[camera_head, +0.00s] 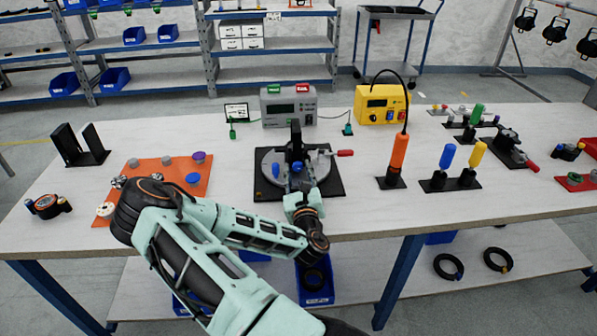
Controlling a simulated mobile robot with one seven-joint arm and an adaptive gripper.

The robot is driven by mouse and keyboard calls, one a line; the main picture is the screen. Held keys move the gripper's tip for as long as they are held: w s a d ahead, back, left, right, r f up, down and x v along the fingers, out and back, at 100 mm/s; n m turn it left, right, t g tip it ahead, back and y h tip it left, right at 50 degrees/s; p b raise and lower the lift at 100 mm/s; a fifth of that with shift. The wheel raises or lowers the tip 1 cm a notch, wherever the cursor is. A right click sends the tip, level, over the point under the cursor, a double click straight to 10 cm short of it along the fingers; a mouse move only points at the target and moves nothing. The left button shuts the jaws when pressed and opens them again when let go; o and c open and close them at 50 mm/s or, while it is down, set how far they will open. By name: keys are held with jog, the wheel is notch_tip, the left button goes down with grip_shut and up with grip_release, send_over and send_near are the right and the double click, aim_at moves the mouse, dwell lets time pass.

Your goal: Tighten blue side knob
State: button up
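A fixture stands on a black square base plate (332,185) at the middle of the table, with a round grey disc (265,160) and a dark upright part (296,142). A small blue knob (276,169) shows on the left side of the fixture. Another small blue spot shows close to its middle. My gripper (294,178) reaches in from the front, over the front of the disc, close to the blue parts. Its fingers are small and merge with the fixture, so I cannot tell whether they touch a knob or are open or shut.
An orange mat (150,170) with several knobs, one blue, lies left. A red-handled lever (345,153) sticks out right of the fixture. A grey meter (288,105) and a yellow unit (380,104) stand behind. An orange-handled tool (399,153) stands upright to the right.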

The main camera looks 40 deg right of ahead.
grip_shut()
jog(key=m+b, duration=0.1)
jog(key=m, duration=0.2)
jog(key=shift+f+m, duration=0.1)
jog(key=shift+m, duration=0.3)
jog(key=shift+m+b, duration=0.5)
jog(key=shift+m, duration=1.5)
jog(key=shift+o, duration=1.5)
grip_release()
